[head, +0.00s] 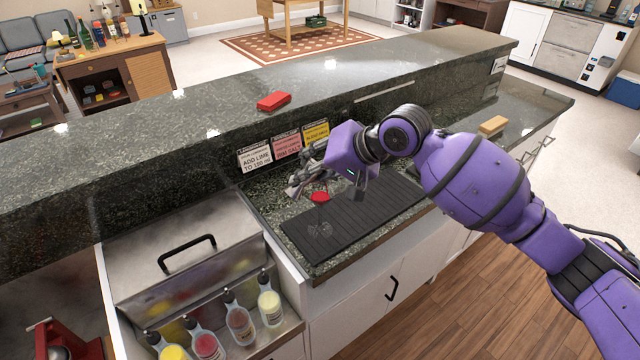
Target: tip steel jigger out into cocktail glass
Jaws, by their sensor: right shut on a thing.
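A cocktail glass (320,229) stands upright on the black ribbed bar mat (375,212), with red in its bowl. My right gripper (303,183) reaches in from the right, above and slightly left of the glass. It is shut on the steel jigger (294,189), a small grey metal shape at the fingertips. The jigger looks tilted, but the fingers partly hide it and it is too small to tell its exact angle or contents. My left gripper is out of view.
Three label cards (287,147) stand against the raised granite ledge behind. A red block (273,101) lies on the ledge, and a tan sponge-like block (493,125) on the counter at right. A steel bin lid (180,262) and several bottles (238,318) are at left front.

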